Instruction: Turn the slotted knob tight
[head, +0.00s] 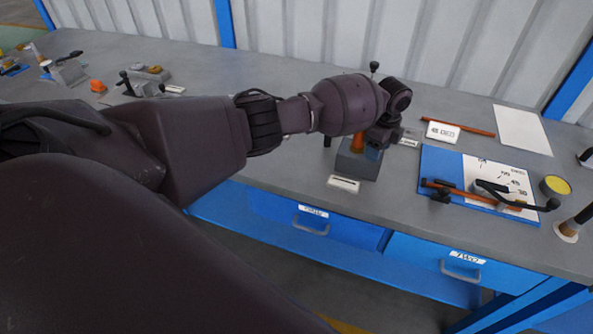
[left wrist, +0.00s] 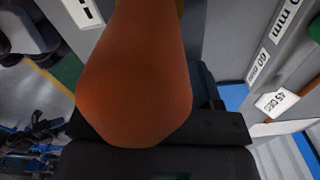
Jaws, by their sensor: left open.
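An orange tapered part (head: 358,143) stands on a grey block fixture (head: 357,167) near the front of the bench. It may be the knob; no slot is visible. My left gripper (head: 380,138) is at the fixture, beside or over the orange part, and my arm hides much of that area. In the left wrist view the orange part (left wrist: 135,85) fills the middle, very close to the dark gripper body. My left gripper is open; whether it touches the orange part cannot be told. My right gripper is not in view.
A black-balled lever (head: 374,67) stands up behind my forearm. To the right are a white card (head: 441,132), a blue board with tools (head: 436,160) and a yellow-topped tin (head: 555,187). Other fixtures (head: 145,80) stand at the left. Blue drawers (head: 310,225) are below the bench front.

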